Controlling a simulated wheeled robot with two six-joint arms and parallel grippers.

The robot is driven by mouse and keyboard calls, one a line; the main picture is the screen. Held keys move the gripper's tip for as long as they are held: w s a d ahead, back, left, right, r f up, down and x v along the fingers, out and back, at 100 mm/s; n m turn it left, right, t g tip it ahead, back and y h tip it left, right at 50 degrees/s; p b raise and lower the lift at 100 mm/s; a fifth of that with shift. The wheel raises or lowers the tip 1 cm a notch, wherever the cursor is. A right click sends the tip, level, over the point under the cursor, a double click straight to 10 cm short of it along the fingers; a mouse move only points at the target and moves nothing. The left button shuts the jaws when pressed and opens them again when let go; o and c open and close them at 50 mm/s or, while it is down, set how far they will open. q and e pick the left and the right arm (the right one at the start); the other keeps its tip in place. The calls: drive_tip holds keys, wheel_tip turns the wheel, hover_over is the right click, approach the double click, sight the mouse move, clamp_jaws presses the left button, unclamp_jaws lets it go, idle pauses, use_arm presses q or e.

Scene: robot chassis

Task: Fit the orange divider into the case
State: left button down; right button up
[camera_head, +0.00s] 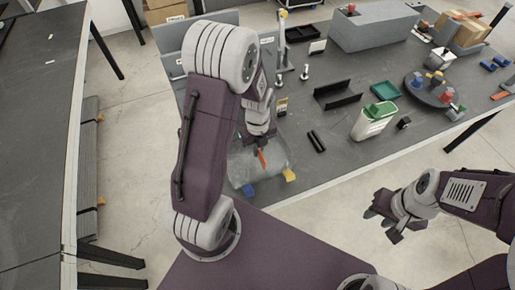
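A clear, see-through case (276,175) lies on the grey table beside my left arm, partly hidden by it. It has a blue piece (249,190) and a yellow piece (289,175) at its near edge. My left gripper (260,143) points down over the case, and its fingers are small and partly hidden. The orange divider (262,158) shows as a narrow upright strip right below the fingertips and appears gripped. I cannot tell whether it touches the case. My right gripper (383,221) hangs off the table's front edge at the right, with its fingers apart and empty.
On the table (335,178) right of the case are a small black block (316,141), a black angled holder (337,94), a white container with a green top (374,121), a teal tray (384,90) and a round dark stand (432,88). A grey box (372,30) stands behind.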

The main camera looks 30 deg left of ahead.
sight(257, 164)
use_arm(q)
drive_tip(key=shift+p, duration=0.5)
idle(1.2)
drive_tip(key=shift+f+b, duration=2.7)
drive_tip(key=shift+f, duration=1)
drive_tip(key=c, duration=1.5)
unclamp_jaws()
drive_tip(key=shift+c, duration=0.2)
wheel_tip(257, 164, up, 9)
drive_tip(key=shift+f+p, duration=0.1)
drive_tip(key=shift+p, duration=0.6)
drive_tip(key=shift+r, duration=0.2)
